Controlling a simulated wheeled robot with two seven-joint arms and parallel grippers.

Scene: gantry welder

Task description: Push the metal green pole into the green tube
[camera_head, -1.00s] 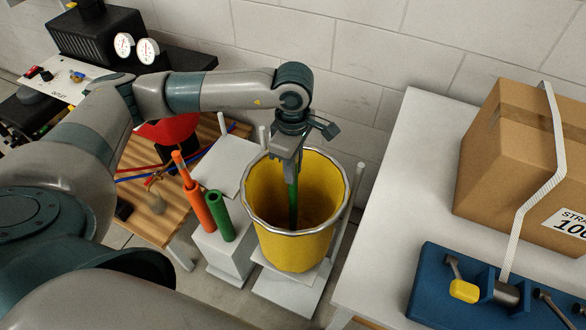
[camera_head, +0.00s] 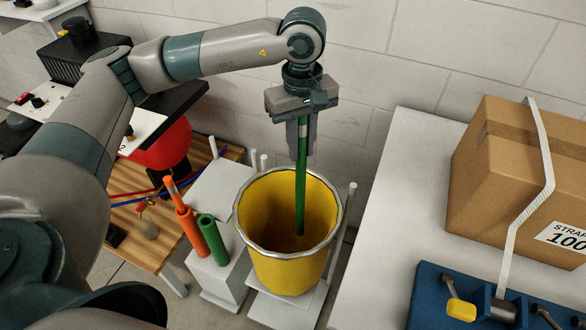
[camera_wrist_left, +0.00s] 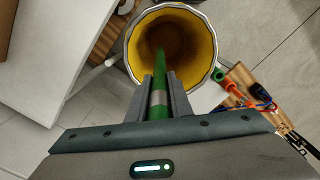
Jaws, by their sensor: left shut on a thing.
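My left gripper (camera_head: 303,140) is shut on the green pole (camera_head: 300,195), which hangs nearly upright with its lower part inside the yellow bucket (camera_head: 285,266). In the left wrist view the pole (camera_wrist_left: 160,80) runs between the two fingers (camera_wrist_left: 159,100) toward the bucket's inside. I cannot tell whether the pole's lower end touches the bucket floor. The green tube (camera_head: 213,241) stands upright, its open top showing, left of the bucket. It also shows in the left wrist view (camera_wrist_left: 219,75). My right gripper is not in view.
An orange tube (camera_head: 191,228) with an orange rod (camera_head: 171,188) in it stands beside the green tube on a white block (camera_head: 222,275). A white table (camera_head: 400,210) with a cardboard box (camera_head: 510,180) and blue tool holder (camera_head: 440,300) is at right. The bucket rim stands between pole and tube.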

